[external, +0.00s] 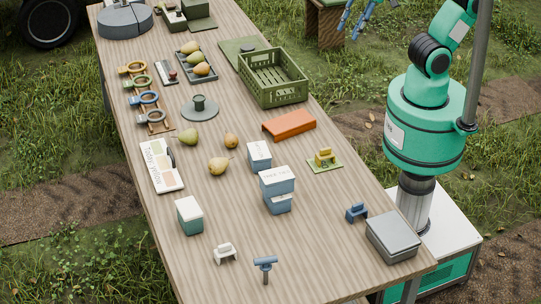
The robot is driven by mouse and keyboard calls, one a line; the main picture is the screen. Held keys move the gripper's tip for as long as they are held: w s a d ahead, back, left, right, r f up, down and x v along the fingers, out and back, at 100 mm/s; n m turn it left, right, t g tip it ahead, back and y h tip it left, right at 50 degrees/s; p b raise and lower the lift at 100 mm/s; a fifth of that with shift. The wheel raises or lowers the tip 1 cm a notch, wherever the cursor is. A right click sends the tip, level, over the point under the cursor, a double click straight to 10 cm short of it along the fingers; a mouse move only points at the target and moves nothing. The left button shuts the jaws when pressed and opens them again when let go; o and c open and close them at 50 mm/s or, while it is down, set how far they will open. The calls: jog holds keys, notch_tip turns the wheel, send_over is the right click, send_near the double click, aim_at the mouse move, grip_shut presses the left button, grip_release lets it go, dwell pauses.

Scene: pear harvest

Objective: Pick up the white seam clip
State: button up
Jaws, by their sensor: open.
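The white seam clip (225,253) stands on the wooden table near its front left edge, just left of a blue T-shaped tool. It is small in the view, and nothing touches it. My gripper (354,20) shows only partly at the top of the external view, its blue fingers spread and empty. It is beyond the table's right edge, far from the white clip. The rest of the gripper is cut off by the frame.
A similar blue clip (356,212) and a grey case (392,238) stand to the right. A green crate (273,78) stands farther back.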

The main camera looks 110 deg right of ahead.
jog(key=w+a+r+g+b, duration=0.1)
jog(key=w+a, duration=0.2)
jog(key=w, duration=0.7)
jog(key=w+a+r+g+b, duration=0.1)
jog(key=w+a, duration=0.2)
jog(key=w, duration=0.7)
jog(key=w+a+f, duration=0.3)
jog(key=w, duration=0.4)
jog(key=w+a+f, duration=0.3)
jog(key=w+a, duration=0.1)
jog(key=w, duration=0.4)
jog(key=w+a+f+g+b, duration=0.1)
jog(key=w+a+f, duration=0.5)
jog(key=f, duration=0.3)
jog(key=w+a+f+g+b, duration=0.1)
jog(key=w+a+f, duration=0.4)
jog(key=f, duration=0.5)
jog(key=w+a+f+g, duration=0.1)
jog(key=w+a+f, duration=0.5)
jog(key=w+f, duration=0.3)
jog(key=shift+a+f+n+b, duration=0.3)
jog(key=shift+f+b, duration=0.1)
jog(key=shift+f, duration=0.2)
jog(key=shift+f+b, duration=0.9)
jog(key=shift+f, duration=3.4)
